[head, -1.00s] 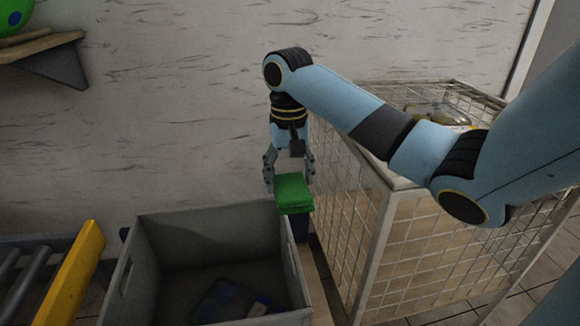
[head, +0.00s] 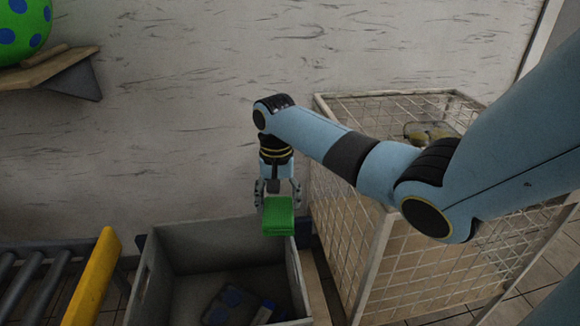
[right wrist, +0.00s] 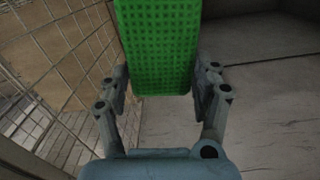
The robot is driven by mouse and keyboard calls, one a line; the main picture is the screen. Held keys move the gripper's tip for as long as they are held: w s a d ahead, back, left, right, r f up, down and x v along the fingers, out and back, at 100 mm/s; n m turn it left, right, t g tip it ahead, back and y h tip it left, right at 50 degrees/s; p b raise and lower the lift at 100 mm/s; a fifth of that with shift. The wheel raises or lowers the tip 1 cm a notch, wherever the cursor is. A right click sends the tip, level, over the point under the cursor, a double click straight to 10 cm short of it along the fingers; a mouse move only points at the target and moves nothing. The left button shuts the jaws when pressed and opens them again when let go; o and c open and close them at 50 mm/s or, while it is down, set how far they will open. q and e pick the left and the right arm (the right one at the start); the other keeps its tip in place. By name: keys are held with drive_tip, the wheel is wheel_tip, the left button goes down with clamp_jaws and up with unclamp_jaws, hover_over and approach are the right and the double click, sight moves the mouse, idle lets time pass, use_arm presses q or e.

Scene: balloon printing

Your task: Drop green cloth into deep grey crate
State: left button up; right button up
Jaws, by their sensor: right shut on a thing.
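The green cloth (head: 278,216) is a folded, textured pad held by my right gripper (head: 277,192) over the back right corner of the deep grey crate (head: 196,236). In the right wrist view the cloth (right wrist: 158,50) is between the two fingers of the right gripper (right wrist: 160,85). The crate is open at the top, and a few dark and bluish items (head: 235,303) lie on its floor. My left gripper is not in view.
A wire mesh cage (head: 345,215) stands right of the crate, close to my right arm, with items inside. A roller conveyor with a yellow rail (head: 92,278) is at the left. A wooden shelf (head: 50,68) holds a green ball with blue dots (head: 22,30).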

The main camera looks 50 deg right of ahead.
drive_tip(key=w+a+r+p, duration=0.1)
drive_tip(key=a+r+p, duration=0.3)
drive_tip(key=a+p, duration=0.25)
drive_tip(key=a+r+p, duration=0.4)
drive_tip(key=a+p, duration=0.2)
drive_tip(key=a, duration=0.2)
wheel_tip(320, 180, down, 6)
drive_tip(key=b, duration=0.6)
drive_tip(key=shift+w+n+b, duration=0.2)
drive_tip(key=shift+n+b, duration=0.15)
drive_tip(key=shift+n, duration=0.05)
drive_tip(key=shift+a, duration=0.1)
drive_tip(key=o, duration=1.1)
